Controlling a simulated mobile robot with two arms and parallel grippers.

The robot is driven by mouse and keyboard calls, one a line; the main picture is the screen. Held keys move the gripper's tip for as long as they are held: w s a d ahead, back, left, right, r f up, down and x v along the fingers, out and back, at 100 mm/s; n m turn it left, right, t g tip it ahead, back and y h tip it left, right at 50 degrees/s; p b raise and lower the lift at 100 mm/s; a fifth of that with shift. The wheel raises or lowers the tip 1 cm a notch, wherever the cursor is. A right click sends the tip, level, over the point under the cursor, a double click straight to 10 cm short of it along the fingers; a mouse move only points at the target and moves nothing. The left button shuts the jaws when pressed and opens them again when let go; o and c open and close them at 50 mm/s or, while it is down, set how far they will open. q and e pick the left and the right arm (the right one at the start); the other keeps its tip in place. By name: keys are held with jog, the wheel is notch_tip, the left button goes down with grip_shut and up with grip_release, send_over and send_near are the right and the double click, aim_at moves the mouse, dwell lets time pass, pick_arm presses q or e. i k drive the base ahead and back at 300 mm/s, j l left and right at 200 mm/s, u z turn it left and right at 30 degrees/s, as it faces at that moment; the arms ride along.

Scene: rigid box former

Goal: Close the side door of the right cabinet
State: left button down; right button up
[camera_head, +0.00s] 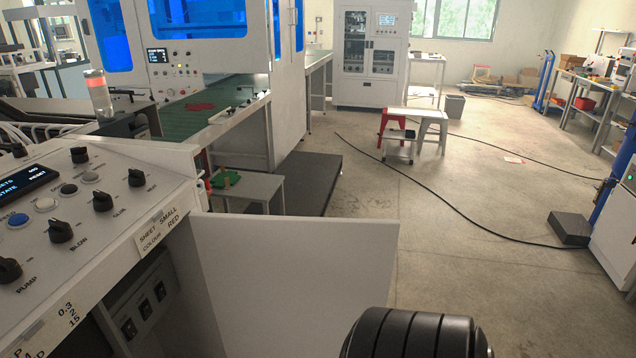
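The white side door (295,285) stands open at the lower middle, swung out to the right from the cabinet under the control console (95,205). The dark cabinet opening with several black switches (145,308) shows to the left of the door. A black ribbed rounded part, which looks like part of my arm, is at the bottom edge, in front of the door's lower right corner. It hides that corner. No gripper fingers show, and I cannot tell whether the part touches the door.
The console top carries black knobs, buttons and a small screen (27,184). Behind the door are a small grey table (245,188) and a dark floor platform (310,180). Open concrete floor (450,260) lies to the right, crossed by a black cable (455,208).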

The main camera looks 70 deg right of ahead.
aim_at(277, 286)
jog(key=k+l+u, duration=0.2)
jog(key=l, duration=0.35)
jog(key=k+l+u, duration=0.2)
jog(key=l, duration=0.3)
jog(key=k+l+u, duration=0.15)
jog(key=l, duration=0.35)
jog(key=k+l+u, duration=0.2)
jog(key=k+l, duration=0.15)
jog(key=k+l+u, duration=0.2)
jog(key=l, duration=0.3)
jog(key=k+l, duration=0.05)
jog(key=k, duration=0.05)
